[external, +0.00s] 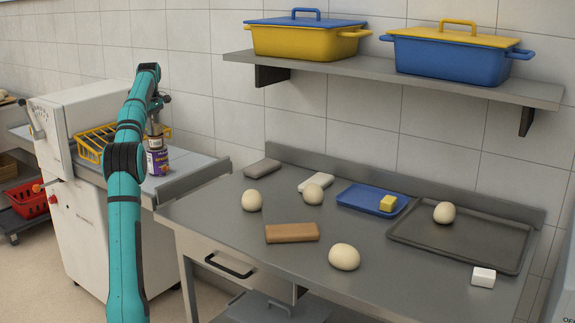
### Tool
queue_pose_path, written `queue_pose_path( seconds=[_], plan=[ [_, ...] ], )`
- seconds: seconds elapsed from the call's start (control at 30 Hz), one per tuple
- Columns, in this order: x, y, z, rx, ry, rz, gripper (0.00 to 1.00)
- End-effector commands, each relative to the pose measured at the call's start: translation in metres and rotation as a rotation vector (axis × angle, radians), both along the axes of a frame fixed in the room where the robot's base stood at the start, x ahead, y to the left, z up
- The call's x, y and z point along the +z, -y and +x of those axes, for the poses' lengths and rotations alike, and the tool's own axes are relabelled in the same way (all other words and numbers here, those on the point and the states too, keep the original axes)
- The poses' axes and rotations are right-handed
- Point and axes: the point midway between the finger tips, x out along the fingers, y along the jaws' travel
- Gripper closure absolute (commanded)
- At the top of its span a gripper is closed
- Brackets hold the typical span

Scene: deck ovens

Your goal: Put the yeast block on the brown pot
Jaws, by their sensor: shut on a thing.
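My gripper (156,125) is at the end of the teal arm at left, pointing down over the side worktop. It is shut on a small tan thing, mostly hidden by the fingers; I cannot tell for sure that it is the yeast block. Just below it is a small brown pot (155,144) with a pale label. The brown pot appears to be on or just behind a purple tin (158,163); whether the held thing touches the pot is unclear. A small white block (483,277) lies at the right front of the steel table.
A yellow wire basket (92,146) is left of the pot, partly behind my arm. The steel table (210,235) holds several dough balls, brown and grey blocks, a blue tray (352,196) with a yellow block, and a dark baking tray (478,246). A shelf (390,75) with lidded tubs hangs above.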

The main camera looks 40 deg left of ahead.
Motion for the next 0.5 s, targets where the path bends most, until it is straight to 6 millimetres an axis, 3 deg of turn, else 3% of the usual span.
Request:
queue_pose_path(
  seconds=[0.03, 0.07, 0.17, 0.5],
  plan=[
    [-0.0013, 0.0, -0.0001, 0.0, 0.0, 0.0, 0.83],
    [-0.0014, 0.0, 0.0, 0.0, 0.0, 0.0, 0.56],
    [-0.0013, -0.0001, 0.0, 0.0, 0.0, 0.0, 0.38],
    [0.0018, -0.0001, 0.0001, 0.0, 0.001, 0.0, 0.38]
  ],
)
